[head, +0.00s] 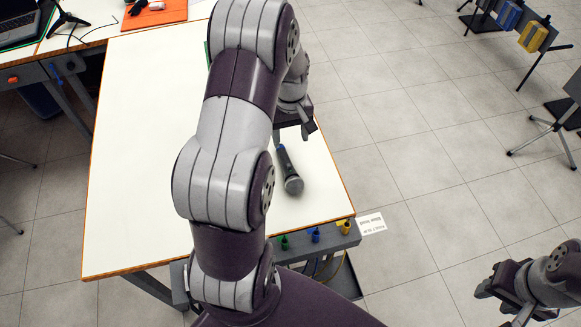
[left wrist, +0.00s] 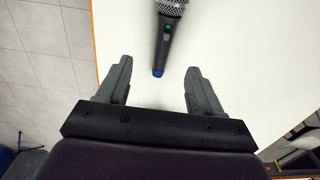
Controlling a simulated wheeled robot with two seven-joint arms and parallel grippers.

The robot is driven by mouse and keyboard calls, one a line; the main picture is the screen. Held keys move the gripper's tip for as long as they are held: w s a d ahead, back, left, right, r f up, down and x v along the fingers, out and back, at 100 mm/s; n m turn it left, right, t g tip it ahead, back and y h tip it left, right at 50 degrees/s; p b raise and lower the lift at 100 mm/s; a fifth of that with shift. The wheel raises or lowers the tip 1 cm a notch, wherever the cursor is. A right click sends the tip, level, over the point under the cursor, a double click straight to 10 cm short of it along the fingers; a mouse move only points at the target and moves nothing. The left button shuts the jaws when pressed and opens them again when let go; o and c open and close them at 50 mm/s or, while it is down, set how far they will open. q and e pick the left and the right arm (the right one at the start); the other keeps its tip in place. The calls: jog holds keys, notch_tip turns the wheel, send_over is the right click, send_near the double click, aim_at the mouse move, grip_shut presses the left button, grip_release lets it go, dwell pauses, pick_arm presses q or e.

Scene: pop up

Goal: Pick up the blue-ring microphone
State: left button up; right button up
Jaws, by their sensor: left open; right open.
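The microphone (head: 290,172) lies on the white table (head: 135,170) near its right edge, its grey mesh head toward the front. In the left wrist view the microphone (left wrist: 168,36) shows a dark body, a mesh head at the top edge and a blue end. My left gripper (left wrist: 160,88) is open and empty, with the blue end just beyond and between its fingertips, apart from both. In the head view my left gripper (head: 305,133) is just behind the microphone, partly hidden by my arm. My right gripper (head: 502,300) is open and empty at lower right, away from the table.
A grey rack (head: 335,238) with green, blue and yellow connectors is fixed along the table's front edge. A laptop (head: 18,28) and an orange mat (head: 155,14) are on another table at the back left. Stands with blue and yellow items are at the right. The table's left half is clear.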

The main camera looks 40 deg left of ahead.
pick_arm(q)
send_over(289, 164)
jog(key=s, duration=0.1)
notch_tip(289, 164, down, 4)
jog(key=shift+f, duration=0.25)
jog(key=f, duration=0.6)
jog(key=shift+w+f, duration=0.35)
jog(key=shift+w, duration=0.1)
pick_arm(e)
jog(key=shift+s+d+r, duration=0.15)
jog(key=shift+s+r, duration=0.05)
jog(key=shift+s, duration=0.25)
jog(key=shift+s+d+r, duration=0.15)
jog(key=shift+s, duration=0.25)
pick_arm(q)
grip_shut()
